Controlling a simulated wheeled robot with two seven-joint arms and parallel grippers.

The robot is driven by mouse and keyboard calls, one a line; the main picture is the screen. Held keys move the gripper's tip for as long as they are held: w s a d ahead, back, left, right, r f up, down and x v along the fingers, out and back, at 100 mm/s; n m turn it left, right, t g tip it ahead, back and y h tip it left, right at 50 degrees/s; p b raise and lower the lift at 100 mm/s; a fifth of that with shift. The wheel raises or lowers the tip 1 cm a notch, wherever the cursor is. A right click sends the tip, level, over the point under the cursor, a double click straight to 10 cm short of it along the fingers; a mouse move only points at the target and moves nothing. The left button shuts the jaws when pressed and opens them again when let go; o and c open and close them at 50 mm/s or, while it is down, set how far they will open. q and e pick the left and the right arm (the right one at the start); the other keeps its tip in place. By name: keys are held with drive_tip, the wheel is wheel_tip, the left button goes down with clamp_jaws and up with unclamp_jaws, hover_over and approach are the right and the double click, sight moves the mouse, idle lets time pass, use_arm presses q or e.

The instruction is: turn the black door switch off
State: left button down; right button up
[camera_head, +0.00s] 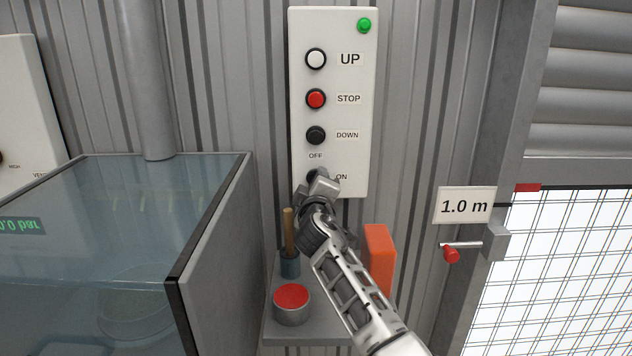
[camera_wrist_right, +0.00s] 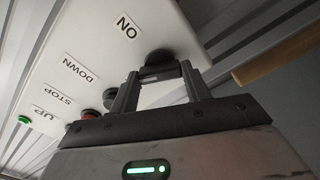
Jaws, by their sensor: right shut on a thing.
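The black door switch (camera_head: 313,175) is a round knob low on the white control panel (camera_head: 340,90), with an OFF label above it and an ON label to its right. My right gripper (camera_head: 320,184) covers most of it in the head view. In the right wrist view, the fingers of the right gripper (camera_wrist_right: 160,73) are closed on the grip of the black switch (camera_wrist_right: 158,57). The ON label shows there, while OFF is out of sight. I cannot tell which label the knob points to. My left gripper is not in view.
Above the switch sit the DOWN (camera_head: 316,135), STOP (camera_head: 316,99) and UP (camera_head: 316,59) buttons and a green lamp (camera_head: 364,26). Below, a shelf holds a red-topped can (camera_head: 291,304), a wooden handle (camera_head: 289,232) and an orange block (camera_head: 379,258). A glass-topped tank (camera_head: 130,230) stands left.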

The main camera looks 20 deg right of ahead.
drive_tip(key=n+p, duration=0.2)
drive_tip(key=n, duration=0.3)
idle(0.8)
drive_tip(key=o, duration=1)
drive_tip(key=v, duration=1.6)
drive_tip(key=shift+b, duration=0.35)
